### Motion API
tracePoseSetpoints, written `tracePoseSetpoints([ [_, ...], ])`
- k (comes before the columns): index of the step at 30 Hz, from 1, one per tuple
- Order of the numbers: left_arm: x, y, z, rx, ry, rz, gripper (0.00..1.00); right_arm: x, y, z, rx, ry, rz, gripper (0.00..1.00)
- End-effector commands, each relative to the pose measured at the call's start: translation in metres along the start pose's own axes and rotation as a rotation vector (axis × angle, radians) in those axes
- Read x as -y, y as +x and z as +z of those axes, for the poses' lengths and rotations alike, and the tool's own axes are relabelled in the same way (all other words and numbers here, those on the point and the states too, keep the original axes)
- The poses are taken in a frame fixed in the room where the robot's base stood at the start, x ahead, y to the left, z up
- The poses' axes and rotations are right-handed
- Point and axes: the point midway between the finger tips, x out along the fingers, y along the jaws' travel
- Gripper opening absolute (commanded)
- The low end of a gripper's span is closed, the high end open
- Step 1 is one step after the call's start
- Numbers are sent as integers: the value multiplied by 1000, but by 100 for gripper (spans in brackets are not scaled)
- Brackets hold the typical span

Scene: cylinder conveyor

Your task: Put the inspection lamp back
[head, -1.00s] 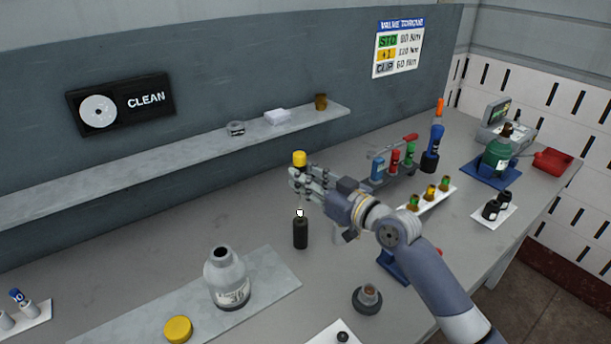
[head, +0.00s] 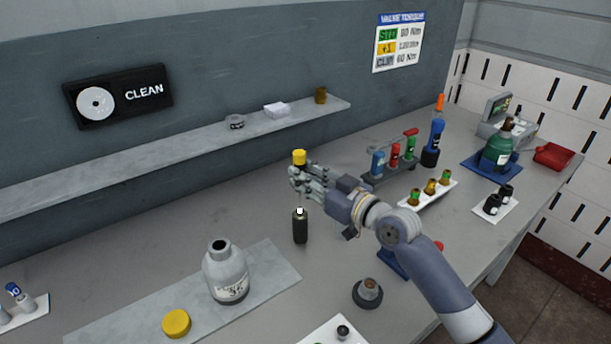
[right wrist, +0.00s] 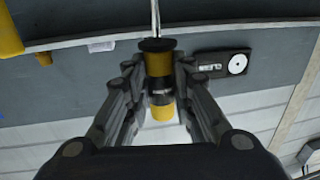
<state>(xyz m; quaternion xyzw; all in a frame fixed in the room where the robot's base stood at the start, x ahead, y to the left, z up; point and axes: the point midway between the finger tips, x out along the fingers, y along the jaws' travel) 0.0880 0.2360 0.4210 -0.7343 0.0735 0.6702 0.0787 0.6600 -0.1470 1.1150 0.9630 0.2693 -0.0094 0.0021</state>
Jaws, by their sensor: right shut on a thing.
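My right gripper (head: 308,180) is shut on the inspection lamp (head: 299,157), which has a yellow end above the fingers and a thin stem below. In the right wrist view the lamp's yellow and black handle (right wrist: 159,65) lies between the two fingers, with the thin stem running out to the top edge. In the head view a bright white tip shows at the top of an upright black cylinder (head: 300,230) on the table, under the gripper. I cannot tell whether the tip is inside the cylinder or in front of it. My left gripper is not in view.
A grey-white bottle (head: 226,273) stands on a grey mat (head: 270,268), with a yellow cap (head: 176,323) nearby.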

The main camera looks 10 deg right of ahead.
Motion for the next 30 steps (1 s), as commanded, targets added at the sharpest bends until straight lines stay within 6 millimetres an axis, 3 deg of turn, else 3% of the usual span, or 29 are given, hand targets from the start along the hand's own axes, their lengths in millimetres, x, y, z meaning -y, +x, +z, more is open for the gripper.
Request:
tracePoseSetpoints([
  [30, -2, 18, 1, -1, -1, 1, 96, 0, 0, 21, -1, 0, 1, 0],
])
